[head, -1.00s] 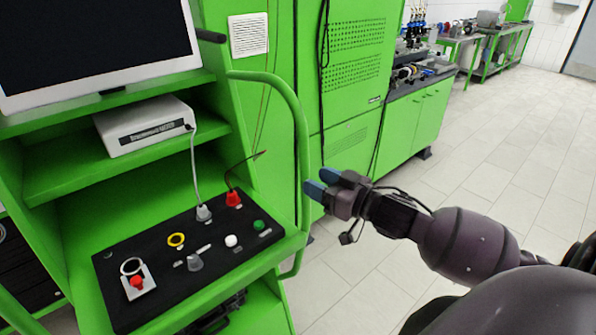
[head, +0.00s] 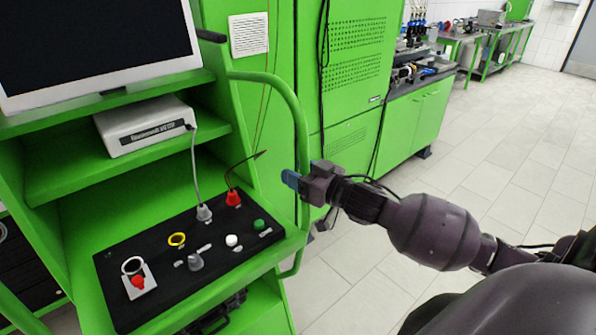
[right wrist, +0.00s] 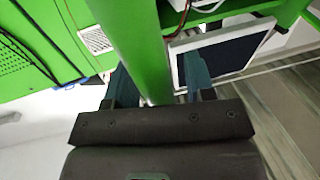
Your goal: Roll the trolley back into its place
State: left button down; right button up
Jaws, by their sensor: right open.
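The trolley (head: 110,185) is a tall green frame on the left of the head view, carrying a monitor (head: 95,45), a white box (head: 146,127) and a sloping black control panel (head: 150,285). Its right side has a bent green tube handle (head: 302,130). My right gripper (head: 293,180) is open at the upright part of this handle. In the right wrist view the green tube (right wrist: 135,45) runs between the two blue fingers of the gripper (right wrist: 160,80), which are not closed on it. My left gripper is out of view.
A green cabinet (head: 350,80) with vent holes stands right behind the trolley. A green bench (head: 425,115) with equipment adjoins it. The tiled floor (head: 500,170) to the right is clear. Cables hang near the cabinet front.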

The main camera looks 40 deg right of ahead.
jog(key=shift+w, duration=0.1)
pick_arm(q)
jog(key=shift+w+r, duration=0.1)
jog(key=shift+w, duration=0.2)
pick_arm(e)
grip_shut()
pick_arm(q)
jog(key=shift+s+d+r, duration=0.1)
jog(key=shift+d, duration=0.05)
pick_arm(e)
jog(key=shift+w+r, duration=0.1)
